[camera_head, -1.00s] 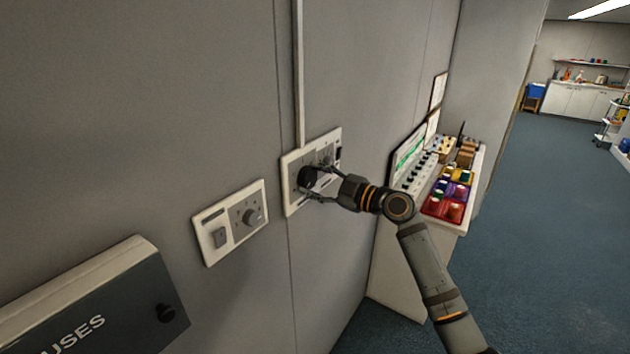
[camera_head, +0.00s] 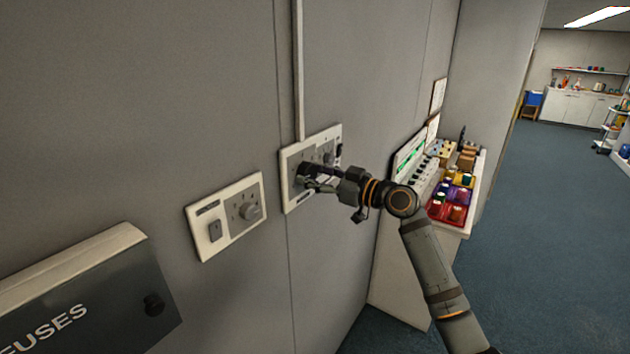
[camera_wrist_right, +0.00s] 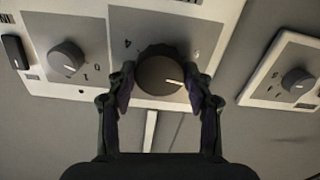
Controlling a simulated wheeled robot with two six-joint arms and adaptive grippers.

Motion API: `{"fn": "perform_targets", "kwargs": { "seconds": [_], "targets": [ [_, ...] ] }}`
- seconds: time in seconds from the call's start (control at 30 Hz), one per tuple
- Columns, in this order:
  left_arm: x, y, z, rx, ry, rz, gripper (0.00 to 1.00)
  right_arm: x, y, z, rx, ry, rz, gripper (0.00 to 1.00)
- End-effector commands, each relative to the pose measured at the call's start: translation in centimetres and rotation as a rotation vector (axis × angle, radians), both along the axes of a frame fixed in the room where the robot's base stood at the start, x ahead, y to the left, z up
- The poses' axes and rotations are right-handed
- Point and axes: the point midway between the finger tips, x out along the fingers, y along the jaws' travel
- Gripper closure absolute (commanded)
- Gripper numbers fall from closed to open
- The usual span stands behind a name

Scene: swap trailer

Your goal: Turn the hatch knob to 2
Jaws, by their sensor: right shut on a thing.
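A large dark round knob (camera_head: 303,172) sits on the left part of a pale wall panel (camera_head: 289,199). In the right wrist view the knob (camera_wrist_right: 157,72) has a white pointer line aimed to the right in that picture. A figure like a 4 shows beside it; other marks are small or hidden by the fingers. My right gripper (camera_head: 310,179) has its fingers on opposite sides of the knob, and the right wrist view shows the gripper (camera_wrist_right: 162,88) shut on it. The panel's label is not legible. My left gripper is not in view.
The same panel has a smaller grey knob (camera_wrist_right: 66,58) and a dark switch (camera_wrist_right: 15,52). Another panel with a grey knob (camera_head: 249,211) is to the left. A fuse box (camera_head: 95,295) juts out at lower left.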

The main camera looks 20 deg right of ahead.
Motion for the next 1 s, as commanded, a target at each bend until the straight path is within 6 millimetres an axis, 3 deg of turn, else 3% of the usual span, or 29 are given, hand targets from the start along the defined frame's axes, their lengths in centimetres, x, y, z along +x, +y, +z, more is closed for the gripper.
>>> {"fn": "perform_targets", "kwargs": {
  "seconds": [0.47, 1.0],
  "targets": [
    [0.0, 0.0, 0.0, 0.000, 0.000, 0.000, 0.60, 0.0, 0.0, 0.1, 0.356, 0.278, 0.000, 0.80],
    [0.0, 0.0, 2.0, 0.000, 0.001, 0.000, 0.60, 0.1, -0.1, 0.3, 0.762, 0.592, -0.001, 0.80]
  ]
}}
